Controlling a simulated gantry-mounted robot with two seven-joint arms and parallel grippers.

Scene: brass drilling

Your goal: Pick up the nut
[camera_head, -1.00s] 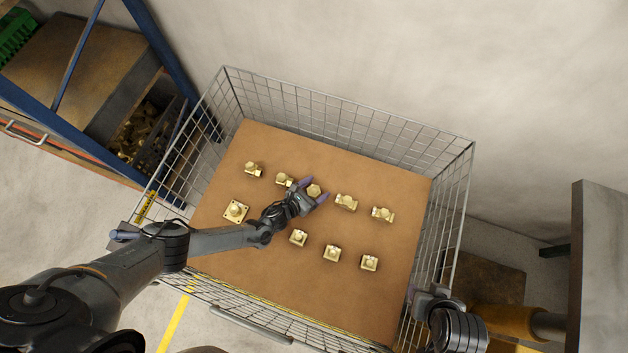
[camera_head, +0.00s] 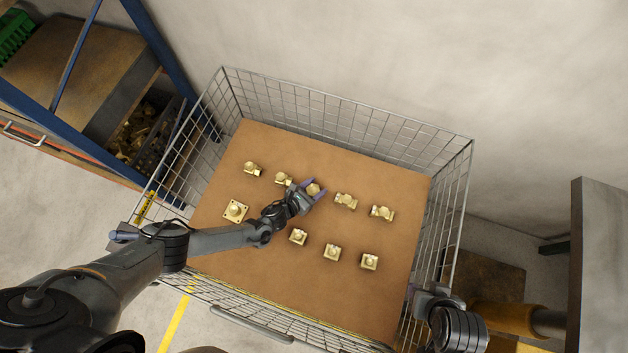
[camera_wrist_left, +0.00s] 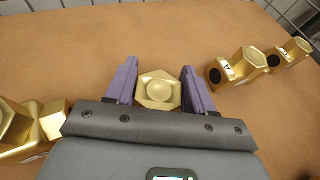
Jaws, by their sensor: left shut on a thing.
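The brass nut (camera_head: 313,189) has a hexagonal outline and sits among the brass parts on the brown board. In the left wrist view the nut (camera_wrist_left: 158,90) lies between the two purple fingers. My left gripper (camera_head: 312,190) is shut on it, with a finger on each side; the left wrist view shows the same gripper (camera_wrist_left: 160,88). I cannot tell whether the nut is clear of the board. Only part of my right gripper (camera_head: 422,292) shows at the basket's right side, and its jaws are unclear.
Brass fittings lie around the nut, such as one close on the right (camera_head: 345,201) and one on the left (camera_head: 283,179). The brown board (camera_head: 300,290) is bare toward the front. Wire mesh walls (camera_head: 340,115) surround it. A blue-framed shelf (camera_head: 165,50) stands at left.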

